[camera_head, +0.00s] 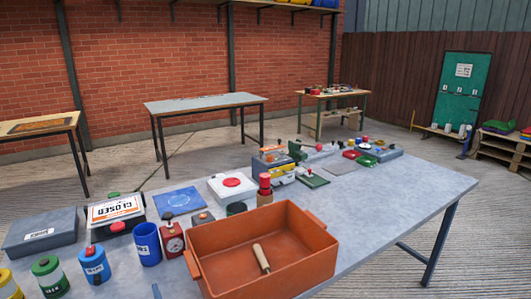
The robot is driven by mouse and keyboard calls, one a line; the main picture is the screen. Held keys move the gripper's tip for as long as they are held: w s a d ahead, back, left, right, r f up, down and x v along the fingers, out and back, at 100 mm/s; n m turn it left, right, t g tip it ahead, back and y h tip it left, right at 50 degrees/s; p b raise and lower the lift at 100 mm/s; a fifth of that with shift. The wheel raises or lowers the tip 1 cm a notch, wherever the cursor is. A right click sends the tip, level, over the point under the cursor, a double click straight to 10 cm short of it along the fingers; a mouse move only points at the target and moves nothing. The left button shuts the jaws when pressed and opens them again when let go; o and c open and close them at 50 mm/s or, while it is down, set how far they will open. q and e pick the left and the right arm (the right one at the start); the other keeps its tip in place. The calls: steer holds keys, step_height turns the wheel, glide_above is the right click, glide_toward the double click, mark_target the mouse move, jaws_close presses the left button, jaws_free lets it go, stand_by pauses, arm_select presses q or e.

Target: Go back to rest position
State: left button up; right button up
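Neither of my grippers shows in the head view, and no part of my arms can be made out. The grey worktable (385,215) stands right in front of me. On its near side is an orange-brown open bin (318,262) with a handle at each end. A tool with a pale wooden handle (261,258) lies inside the bin. Whether my grippers hold anything cannot be seen.
The table's right part is bare. Other tables (205,102) stand behind, before a brick wall.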

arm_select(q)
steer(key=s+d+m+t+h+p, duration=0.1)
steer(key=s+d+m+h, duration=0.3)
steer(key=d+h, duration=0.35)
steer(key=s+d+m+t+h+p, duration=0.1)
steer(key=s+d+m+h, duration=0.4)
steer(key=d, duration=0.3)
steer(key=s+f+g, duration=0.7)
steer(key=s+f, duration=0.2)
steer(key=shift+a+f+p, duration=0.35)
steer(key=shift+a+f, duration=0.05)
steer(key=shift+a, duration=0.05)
